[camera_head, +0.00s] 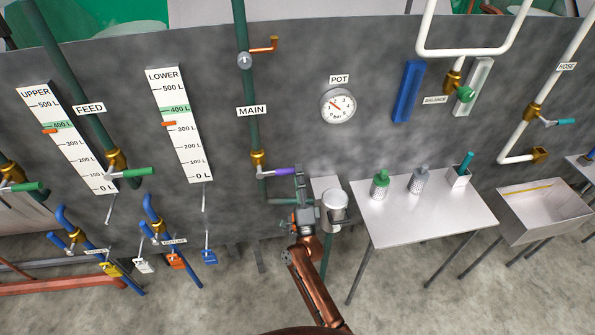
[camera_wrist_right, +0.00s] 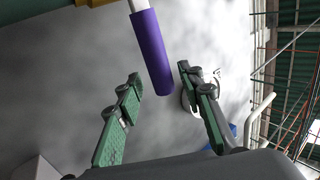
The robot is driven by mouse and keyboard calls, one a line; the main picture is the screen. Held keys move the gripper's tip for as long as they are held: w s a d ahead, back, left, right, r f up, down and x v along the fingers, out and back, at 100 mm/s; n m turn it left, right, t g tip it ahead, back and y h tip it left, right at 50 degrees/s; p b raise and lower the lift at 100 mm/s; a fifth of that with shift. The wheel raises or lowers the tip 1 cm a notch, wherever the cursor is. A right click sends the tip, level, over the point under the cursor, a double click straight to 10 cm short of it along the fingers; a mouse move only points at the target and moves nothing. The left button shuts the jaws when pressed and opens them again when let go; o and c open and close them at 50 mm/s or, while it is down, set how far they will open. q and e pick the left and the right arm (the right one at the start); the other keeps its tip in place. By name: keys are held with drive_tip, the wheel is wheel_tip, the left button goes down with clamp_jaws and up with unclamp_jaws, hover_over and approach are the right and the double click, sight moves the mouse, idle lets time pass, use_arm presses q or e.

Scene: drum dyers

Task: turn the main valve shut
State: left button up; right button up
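The main valve has a brass body (camera_head: 258,160) on the dark green pipe below the MAIN label (camera_head: 251,111). Its lever points right across the pipe and ends in a purple handle (camera_head: 284,171). My right gripper (camera_head: 300,178) is at the free end of this handle. In the right wrist view the purple handle (camera_wrist_right: 152,55) comes down from the top, and its end lies between the two spread fingertips (camera_wrist_right: 160,80). The fingers are open, with gaps visible beside the handle. My left gripper is in neither view.
A pale metal canister (camera_head: 335,203) shows just right of my right gripper. A white table (camera_head: 420,225) with several small items stands further right. The FEED valve's green handle (camera_head: 138,172) is to the left.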

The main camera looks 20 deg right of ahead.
drive_tip(key=v, duration=1.1)
drive_tip(key=shift+f, duration=0.1)
drive_tip(key=s+f+n+g+y, duration=0.2)
drive_tip(key=f+n+g, duration=0.15)
drive_tip(key=f, duration=0.75)
drive_tip(key=s+f+n+g+y, duration=0.2)
drive_tip(key=f+n, duration=0.2)
drive_tip(key=f, duration=0.7)
drive_tip(key=s+f+n+g+y, duration=0.2)
drive_tip(key=f+n+g, duration=0.15)
drive_tip(key=f, duration=0.75)
drive_tip(key=s+d+f+n+g, duration=0.1)
drive_tip(key=s+f+n+g, duration=0.15)
drive_tip(key=s+f, duration=0.55)
drive_tip(key=s+d+f+n+g, duration=0.1)
drive_tip(key=s+f+n+g, duration=0.15)
drive_tip(key=s+f, duration=0.6)
drive_tip(key=s+d+f+n+g, duration=0.2)
drive_tip(key=s+f, duration=0.4)
drive_tip(key=s, duration=0.5)
drive_tip(key=s+d+f+n+g+h, duration=0.1)
drive_tip(key=s+d+f+g, duration=0.3)
drive_tip(key=s, duration=0.8)
drive_tip(key=s+d+f+n+g, duration=0.2)
drive_tip(key=s+f, duration=0.5)
drive_tip(key=s, duration=0.4)
drive_tip(key=shift+s+d+f+n+g+h, duration=0.3)
drive_tip(key=shift+s+d+f+g+h, duration=0.1)
drive_tip(key=shift+d+g, duration=0.45)
